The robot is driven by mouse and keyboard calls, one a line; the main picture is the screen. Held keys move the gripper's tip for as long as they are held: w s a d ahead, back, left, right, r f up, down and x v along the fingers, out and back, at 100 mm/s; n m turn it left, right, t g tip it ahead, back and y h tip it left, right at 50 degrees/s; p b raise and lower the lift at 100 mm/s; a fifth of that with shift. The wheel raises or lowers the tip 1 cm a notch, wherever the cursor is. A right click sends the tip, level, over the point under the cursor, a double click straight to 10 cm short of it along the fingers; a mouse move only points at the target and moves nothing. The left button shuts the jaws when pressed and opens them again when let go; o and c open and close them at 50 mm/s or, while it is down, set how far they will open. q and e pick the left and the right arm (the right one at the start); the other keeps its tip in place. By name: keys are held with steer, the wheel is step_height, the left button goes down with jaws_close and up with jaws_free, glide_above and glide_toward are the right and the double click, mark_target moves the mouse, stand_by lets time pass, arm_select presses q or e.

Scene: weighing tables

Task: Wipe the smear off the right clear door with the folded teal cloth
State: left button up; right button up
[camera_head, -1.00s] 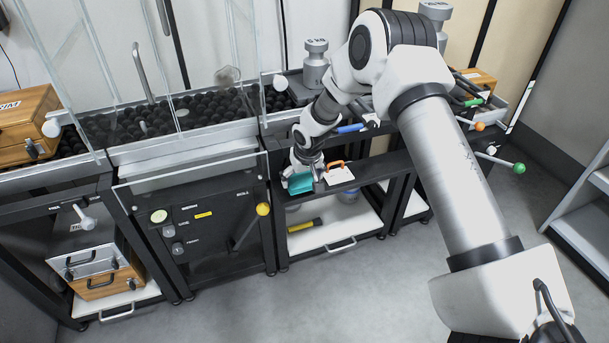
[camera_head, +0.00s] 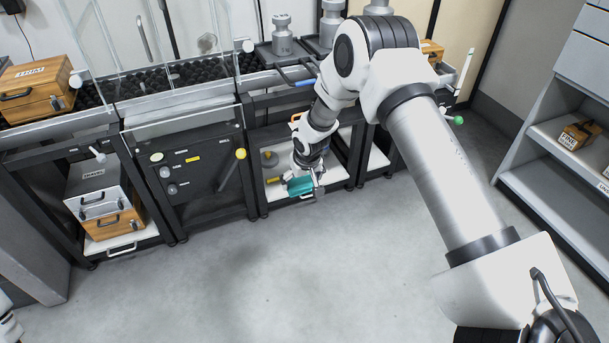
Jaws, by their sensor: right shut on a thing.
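The folded teal cloth (camera_head: 299,187) is in my right gripper (camera_head: 306,179), which is shut on it. They are in front of the lower shelf of the middle bench, below the height of the bench top and apart from the clear doors. The right clear door (camera_head: 222,20) stands upright above the bed of dark balls. A greyish smear (camera_head: 207,42) shows on it.
A black panel (camera_head: 205,175) with knobs is left of the cloth. Metal weights (camera_head: 282,36) stand on the bench top. Wooden boxes (camera_head: 38,86) are at the left. Grey shelving (camera_head: 545,130) stands at the right. The floor (camera_head: 300,270) in front is clear.

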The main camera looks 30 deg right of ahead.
steer(key=shift+s, duration=0.25)
steer(key=shift+f, duration=0.15)
